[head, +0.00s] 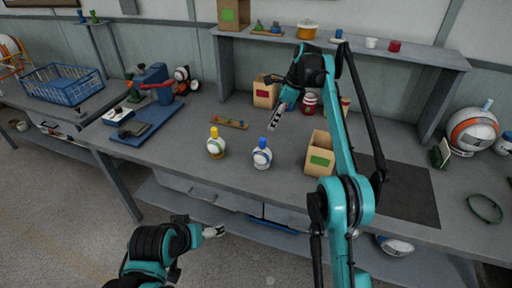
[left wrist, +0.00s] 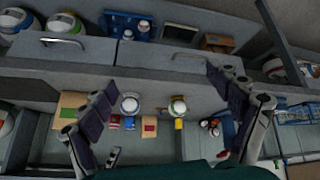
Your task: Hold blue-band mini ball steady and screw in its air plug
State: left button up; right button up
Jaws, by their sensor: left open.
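The blue-band mini ball (head: 262,158) stands on the bench with a blue plug-like piece (head: 263,143) upright on top. In the left wrist view, which looks upside down, the ball (left wrist: 130,103) lies between the fingers but farther off. My left gripper (head: 214,231) is low in front of the bench edge, apart from the ball; in its wrist view its fingers (left wrist: 160,120) are spread and empty. My right gripper (head: 277,118) points down above the bench, behind and right of the ball, not touching it. Its fingers overlap, so their opening is unclear.
A similar ball with a yellow top (head: 216,148) stands just left. Behind is a small wooden rack (head: 230,123). A green-label box (head: 320,153) stands right. A blue press (head: 151,86) and wire basket (head: 62,86) are at left. The bench front between balls and edge is clear.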

pick_arm(q)
jog(key=w+d+r+n+h, duration=0.2)
jog(key=w+d+n+h, duration=0.35)
jog(key=w, duration=0.65)
jog(key=n+t+h, duration=0.2)
jog(key=n+h, duration=0.3)
jog(key=n, duration=0.6)
send_near(263, 154)
jog(key=d, duration=0.2)
jog(key=w+f+n, duration=0.1)
jog(key=w+f+n+t+h, duration=0.1)
jog(key=f+n, duration=0.1)
jog(key=w+f+n+h, duration=0.1)
jog(key=shift+w+a+f+n+t+h, duration=0.2)
jog(key=shift+a+f+n+t+h, duration=0.05)
jog(key=shift+a+f+n+t, duration=0.1)
jog(key=shift+w+f+n, duration=0.15)
jog(key=shift+f+n, duration=0.2)
jog(key=shift+n, duration=0.15)
jog(key=shift+x, duration=3.85)
